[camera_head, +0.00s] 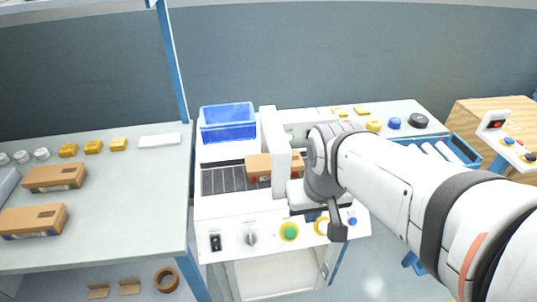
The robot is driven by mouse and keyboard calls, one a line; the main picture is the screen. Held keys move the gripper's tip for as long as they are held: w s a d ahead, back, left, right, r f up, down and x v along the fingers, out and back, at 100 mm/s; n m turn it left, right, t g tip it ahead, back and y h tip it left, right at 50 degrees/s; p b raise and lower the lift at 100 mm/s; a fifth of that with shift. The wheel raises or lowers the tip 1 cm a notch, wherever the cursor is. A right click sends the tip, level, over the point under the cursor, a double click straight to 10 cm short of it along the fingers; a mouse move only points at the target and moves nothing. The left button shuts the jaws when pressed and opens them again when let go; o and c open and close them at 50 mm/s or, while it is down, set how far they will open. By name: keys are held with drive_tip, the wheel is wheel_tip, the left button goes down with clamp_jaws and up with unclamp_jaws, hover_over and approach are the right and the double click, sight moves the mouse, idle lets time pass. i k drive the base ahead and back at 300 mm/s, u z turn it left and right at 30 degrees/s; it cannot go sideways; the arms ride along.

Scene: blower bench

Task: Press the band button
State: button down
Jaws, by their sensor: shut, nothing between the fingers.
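A white machine (270,213) stands in the middle, with controls along its front panel. A green button (290,232) in a yellow ring shows clear. To its right, a second yellow ring (320,228) is partly hidden by my arm's end, so its centre cannot be made out. A small blue button (352,221) sits farther right. No label is readable, so I cannot tell which is the band button. My gripper (337,232) is shut and empty, pointing down in front of the panel between the second yellow ring and the blue button. Contact cannot be told.
A cardboard box (259,166) lies on the machine's bed at the white arch (274,145). A blue bin (228,122) stands behind. A black switch (215,242) and a knob (251,238) are at the panel's left. A table (120,220) with boxes is at left.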

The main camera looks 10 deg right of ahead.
sight(290, 233)
drive_tip(key=z, duration=1.85)
drive_tip(key=k, duration=1.5)
drive_tip(key=u, duration=1.15)
drive_tip(key=i, duration=1.05)
drive_tip(key=u, duration=0.05)
